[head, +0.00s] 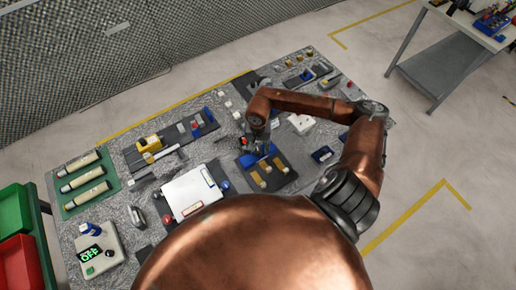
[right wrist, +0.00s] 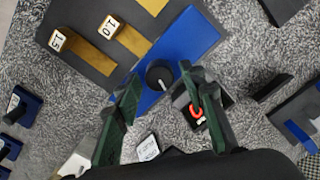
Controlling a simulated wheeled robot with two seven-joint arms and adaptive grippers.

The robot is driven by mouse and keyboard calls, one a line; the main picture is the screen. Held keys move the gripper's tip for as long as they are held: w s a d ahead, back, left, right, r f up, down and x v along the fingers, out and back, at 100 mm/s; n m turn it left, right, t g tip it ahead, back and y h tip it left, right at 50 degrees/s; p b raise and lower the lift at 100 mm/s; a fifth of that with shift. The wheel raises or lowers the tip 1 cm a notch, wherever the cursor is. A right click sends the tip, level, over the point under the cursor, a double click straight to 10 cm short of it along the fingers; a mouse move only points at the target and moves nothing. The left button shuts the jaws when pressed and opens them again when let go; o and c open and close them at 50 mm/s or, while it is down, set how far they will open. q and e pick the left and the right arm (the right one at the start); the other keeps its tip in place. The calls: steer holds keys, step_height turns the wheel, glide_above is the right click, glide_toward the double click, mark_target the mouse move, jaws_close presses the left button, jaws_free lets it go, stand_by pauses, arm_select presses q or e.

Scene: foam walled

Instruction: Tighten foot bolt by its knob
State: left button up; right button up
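A round black knob (right wrist: 159,74) with a pale mark on its rim stands on a blue plate (right wrist: 196,42) in the right wrist view. The blue plate (head: 262,153) also shows in the head view, at the back of a dark board with yellow strips. My right gripper (right wrist: 157,80) is open, its two green fingers apart on either side of the knob in the picture. I cannot tell how far above the knob the fingertips are, and no contact shows. In the head view the right gripper (head: 256,143) hangs over the blue plate. The bolt under the knob is hidden. My left gripper is not in view.
Blocks marked 1.0 (right wrist: 109,26) and 1.5 (right wrist: 59,40) sit on the yellow strips. A small dark tray with a red part (right wrist: 197,113) lies close to the right finger. A white clipboard (head: 190,190) is left of the board on the crowded grey table.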

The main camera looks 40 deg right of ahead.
steer(key=c, duration=0.9)
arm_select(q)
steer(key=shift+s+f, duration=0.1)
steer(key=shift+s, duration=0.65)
arm_select(e)
jaws_close()
